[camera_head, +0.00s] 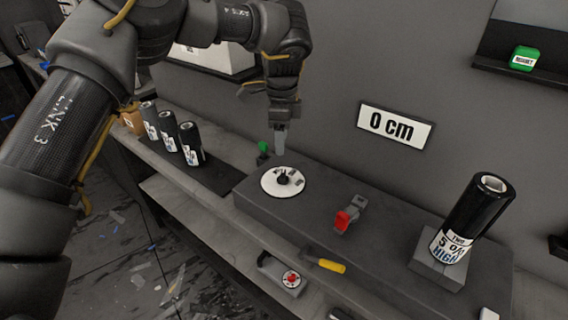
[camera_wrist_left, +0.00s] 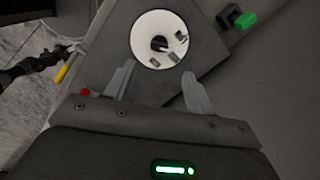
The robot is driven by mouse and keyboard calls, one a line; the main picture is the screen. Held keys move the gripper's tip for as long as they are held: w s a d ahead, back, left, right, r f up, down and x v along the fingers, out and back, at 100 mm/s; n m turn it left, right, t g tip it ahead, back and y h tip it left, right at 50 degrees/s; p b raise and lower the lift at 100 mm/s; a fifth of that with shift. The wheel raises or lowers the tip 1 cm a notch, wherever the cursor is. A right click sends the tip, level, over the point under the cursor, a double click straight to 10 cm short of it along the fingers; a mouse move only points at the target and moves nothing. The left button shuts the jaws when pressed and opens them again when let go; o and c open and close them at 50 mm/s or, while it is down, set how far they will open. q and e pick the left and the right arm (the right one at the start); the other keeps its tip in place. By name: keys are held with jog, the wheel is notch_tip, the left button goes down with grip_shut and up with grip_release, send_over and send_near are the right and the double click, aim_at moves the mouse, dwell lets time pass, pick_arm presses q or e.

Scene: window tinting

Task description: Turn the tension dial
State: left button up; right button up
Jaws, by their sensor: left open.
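The tension dial (camera_head: 283,181) is a white disc with a black knob at its middle, on the left end of a dark raised block. In the left wrist view the dial (camera_wrist_left: 159,40) lies ahead of the fingertips, near the top of the picture. My left gripper (camera_head: 280,138) hangs above and just behind the dial in the head view, apart from it. In the left wrist view the gripper's two grey fingers (camera_wrist_left: 157,76) are spread, with nothing between them. My right gripper is in neither view.
A red-handled clamp (camera_head: 344,219) and a black film roll (camera_head: 478,211) on a stand (camera_head: 437,268) sit along the block. Several black rolls (camera_head: 168,131) stand at left. A green knob (camera_head: 264,147) is close behind the dial. A "0 cm" sign (camera_head: 396,126) is on the wall.

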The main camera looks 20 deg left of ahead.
aim_at(283, 172)
pick_arm(q)
notch_tip(283, 172, down, 10)
jog(key=shift+d+f+p, duration=0.1)
jog(key=shift+p, duration=0.85)
jog(key=shift+f, duration=0.35)
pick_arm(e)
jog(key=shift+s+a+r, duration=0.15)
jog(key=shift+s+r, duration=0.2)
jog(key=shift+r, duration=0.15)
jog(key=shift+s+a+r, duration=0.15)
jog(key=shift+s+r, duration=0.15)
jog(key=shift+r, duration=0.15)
pick_arm(q)
jog(key=c, duration=1)
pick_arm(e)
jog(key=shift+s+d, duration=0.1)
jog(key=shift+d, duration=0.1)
